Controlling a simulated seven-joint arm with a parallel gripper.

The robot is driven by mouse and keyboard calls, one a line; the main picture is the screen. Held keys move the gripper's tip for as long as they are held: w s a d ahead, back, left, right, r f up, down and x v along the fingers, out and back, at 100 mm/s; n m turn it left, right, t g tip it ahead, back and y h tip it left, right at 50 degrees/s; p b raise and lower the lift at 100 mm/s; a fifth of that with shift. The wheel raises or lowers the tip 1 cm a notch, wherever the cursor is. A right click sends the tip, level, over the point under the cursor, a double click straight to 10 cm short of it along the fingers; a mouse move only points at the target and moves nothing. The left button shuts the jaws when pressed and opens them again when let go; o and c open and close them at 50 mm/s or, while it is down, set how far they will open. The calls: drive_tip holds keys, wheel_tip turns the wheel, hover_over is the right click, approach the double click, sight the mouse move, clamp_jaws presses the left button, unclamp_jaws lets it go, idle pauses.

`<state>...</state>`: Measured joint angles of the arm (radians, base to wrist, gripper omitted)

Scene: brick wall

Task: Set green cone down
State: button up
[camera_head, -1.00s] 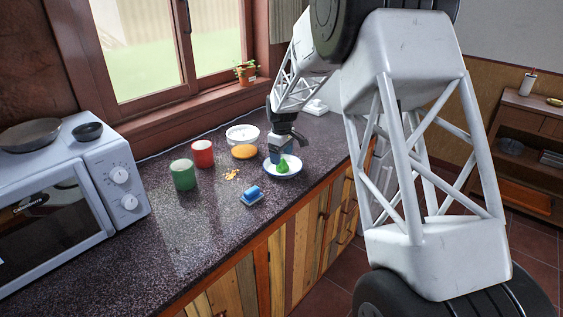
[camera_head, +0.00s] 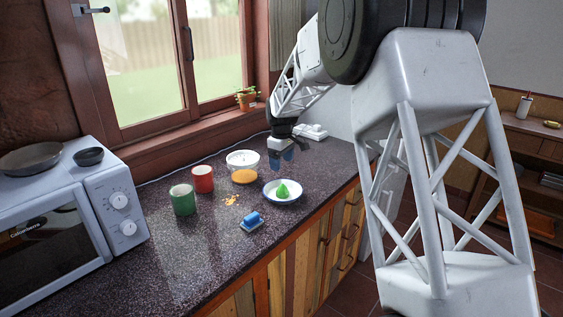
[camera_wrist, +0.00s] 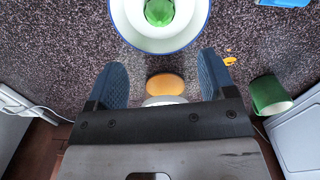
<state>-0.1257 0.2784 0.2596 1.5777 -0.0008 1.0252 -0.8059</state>
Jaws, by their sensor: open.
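The green cone (camera_head: 283,191) sits upright on a white plate with a blue rim (camera_head: 270,198) on the counter. In the wrist view the cone (camera_wrist: 159,12) shows at the top, in the middle of the plate (camera_wrist: 122,22). My gripper (camera_head: 281,155) is open and empty, above the counter just behind the plate. In the wrist view its two blue fingers (camera_wrist: 164,80) are wide apart, with nothing between their tips but bare counter and, farther down, an orange round thing. The fingers do not touch the cone.
An orange round thing (camera_head: 244,176), a white bowl (camera_head: 242,158), a red cup (camera_head: 202,179) and a green cup (camera_head: 182,199) stand left of the plate. A blue-topped block (camera_head: 251,221) lies in front. A microwave (camera_head: 62,226) is at left. The counter's near left is clear.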

idle(0.5)
drive_tip(key=s+d+r+m, duration=0.2)
drive_tip(key=s+d+r, duration=0.15)
drive_tip(key=s, duration=0.55)
drive_tip(key=s+d+r+m+t, duration=0.15)
drive_tip(key=s+r, duration=0.35)
drive_tip(key=s, duration=0.5)
drive_tip(key=s+d+r+m, duration=0.2)
drive_tip(key=s+d+r, duration=0.15)
drive_tip(key=s, duration=0.55)
drive_tip(key=s+d+f+m, duration=0.1)
drive_tip(key=s+m, duration=0.1)
drive_tip(key=s, duration=1.2)
drive_tip(key=s+d+f+m+t, duration=0.1)
drive_tip(key=s+f+m, duration=0.1)
drive_tip(key=s, duration=1.2)
drive_tip(key=shift+s+d+f+m, duration=0.3)
drive_tip(key=shift+d+m, duration=0.1)
drive_tip(key=shift+m, duration=0.25)
